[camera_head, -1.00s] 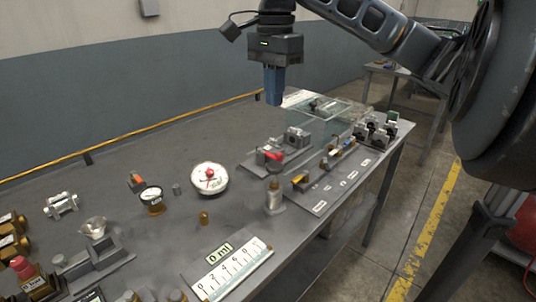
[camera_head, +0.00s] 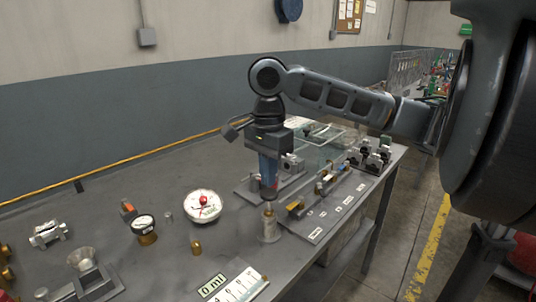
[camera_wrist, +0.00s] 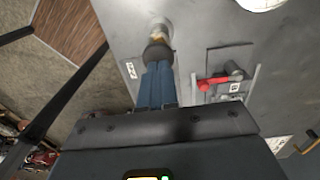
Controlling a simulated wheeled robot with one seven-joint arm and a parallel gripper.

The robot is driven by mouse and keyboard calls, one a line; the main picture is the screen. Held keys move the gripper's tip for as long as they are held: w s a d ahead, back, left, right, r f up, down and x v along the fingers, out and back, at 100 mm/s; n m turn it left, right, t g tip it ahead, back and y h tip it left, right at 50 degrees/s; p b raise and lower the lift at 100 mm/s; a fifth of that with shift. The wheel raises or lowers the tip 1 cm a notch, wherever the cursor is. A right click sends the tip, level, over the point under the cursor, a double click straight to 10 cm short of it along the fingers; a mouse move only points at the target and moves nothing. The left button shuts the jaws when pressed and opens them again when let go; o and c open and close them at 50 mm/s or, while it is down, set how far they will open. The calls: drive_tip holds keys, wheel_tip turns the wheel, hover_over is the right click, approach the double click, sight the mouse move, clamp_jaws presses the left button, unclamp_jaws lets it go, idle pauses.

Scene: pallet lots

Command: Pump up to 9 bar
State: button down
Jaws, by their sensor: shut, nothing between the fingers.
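A small upright pump-like cylinder (camera_head: 269,228) with a pale body, brass neck and dark round knob stands near the table's front edge. The dark knob also shows in the wrist view (camera_wrist: 157,53). My gripper (camera_head: 268,186) points down with its blue fingers closed and empty, right over the knob. In the wrist view the fingertips (camera_wrist: 158,68) overlap the knob; I cannot tell whether they touch it. A white round dial (camera_head: 202,207) with a red centre lies left of the cylinder; its reading is too small to make out.
A red lever (camera_wrist: 213,83) lies close to my fingers. A labelled strip of fittings (camera_head: 325,205) lies to the right.

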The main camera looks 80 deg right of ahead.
sight(268, 191)
drive_tip(key=shift+f, duration=0.85)
drive_tip(key=shift+f+b, duration=0.7)
drive_tip(key=shift+f, duration=1.15)
